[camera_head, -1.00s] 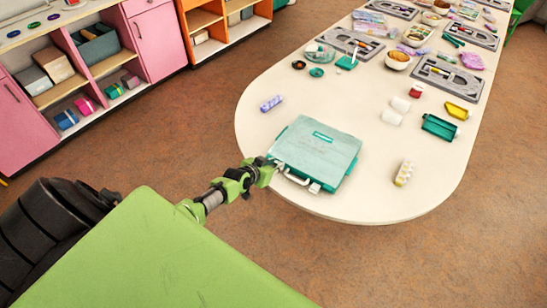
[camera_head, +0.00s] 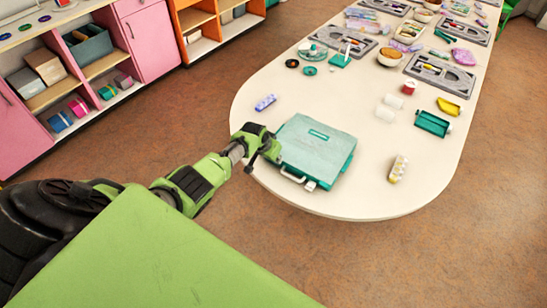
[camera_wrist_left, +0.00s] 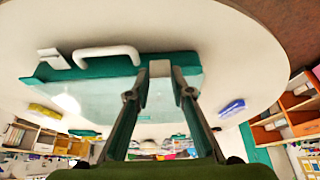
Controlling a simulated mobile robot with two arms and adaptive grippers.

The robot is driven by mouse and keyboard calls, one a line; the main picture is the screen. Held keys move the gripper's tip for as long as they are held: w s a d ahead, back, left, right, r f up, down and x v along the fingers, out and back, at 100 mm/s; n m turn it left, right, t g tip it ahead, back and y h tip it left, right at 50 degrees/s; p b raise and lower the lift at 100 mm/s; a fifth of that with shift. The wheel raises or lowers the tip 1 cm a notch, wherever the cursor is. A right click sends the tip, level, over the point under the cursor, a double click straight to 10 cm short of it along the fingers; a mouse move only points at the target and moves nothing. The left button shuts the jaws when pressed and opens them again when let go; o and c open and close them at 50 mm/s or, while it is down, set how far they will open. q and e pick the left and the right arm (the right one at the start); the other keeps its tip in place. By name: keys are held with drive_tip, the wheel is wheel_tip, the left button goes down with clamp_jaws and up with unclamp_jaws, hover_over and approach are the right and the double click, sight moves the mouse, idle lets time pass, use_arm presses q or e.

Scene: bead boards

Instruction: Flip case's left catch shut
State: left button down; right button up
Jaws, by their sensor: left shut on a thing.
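The teal case (camera_head: 318,148) lies closed on the near end of the white table, its white handle (camera_head: 292,178) facing the front edge. It also shows in the left wrist view (camera_wrist_left: 95,88). Its left catch (camera_wrist_left: 160,68), a white block at the case's edge, sits between my left fingertips. The right catch (camera_wrist_left: 53,58) is beyond the handle and juts out from the edge. My left gripper (camera_head: 270,150) is at the case's left front corner, and its fingers (camera_wrist_left: 161,88) are closed about the left catch. The head view hides this catch behind the gripper. My right gripper is not in view.
On the white table (camera_head: 340,205), a purple bead tube (camera_head: 265,102) lies left of the case. Grey bead boards (camera_head: 440,72) stand farther back. The table's front edge is clear.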

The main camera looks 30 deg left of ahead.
use_arm(q)
drive_tip(key=shift+s+f, duration=0.1)
drive_tip(key=shift+s, duration=0.05)
idle(0.5)
drive_tip(key=c, duration=2)
unclamp_jaws()
drive_tip(key=shift+c, duration=0.2)
drive_tip(key=s+f+p+v, duration=0.1)
drive_tip(key=s+p+v, duration=0.1)
drive_tip(key=v, duration=1.3)
drive_tip(key=shift+s+r+p, duration=0.25)
drive_tip(key=shift+r+p, duration=0.05)
drive_tip(key=shift+p, duration=0.05)
